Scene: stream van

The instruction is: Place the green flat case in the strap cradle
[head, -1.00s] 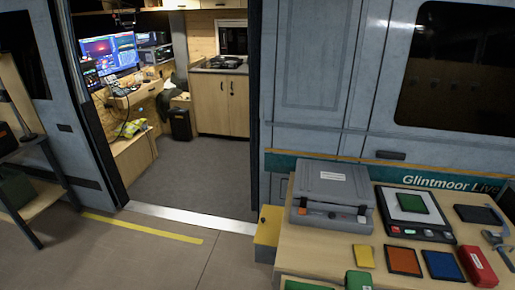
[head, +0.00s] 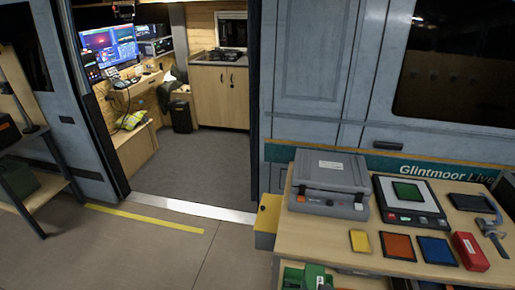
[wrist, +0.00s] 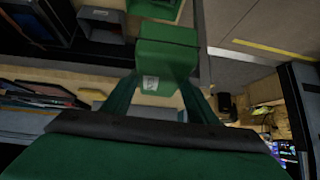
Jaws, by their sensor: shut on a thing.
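A green case (wrist: 167,55) with a small white label is held between the two green fingers of my gripper (wrist: 162,88) in the wrist view. My gripper is shut on it, in front of the table. A green block with a pale patch (head: 315,275) at the bottom edge of the head view looks like this held case; the frame cuts it off. A green flat square (head: 408,191) also lies on the scale-like device (head: 391,218). I cannot make out the strap cradle for certain in either view.
The tabletop (head: 335,240) carries a grey hard case (head: 330,182), yellow (head: 360,241), orange (head: 398,246) and blue (head: 437,251) flat pieces, and a red box (head: 469,251). A lower shelf below holds more green items, partly hidden.

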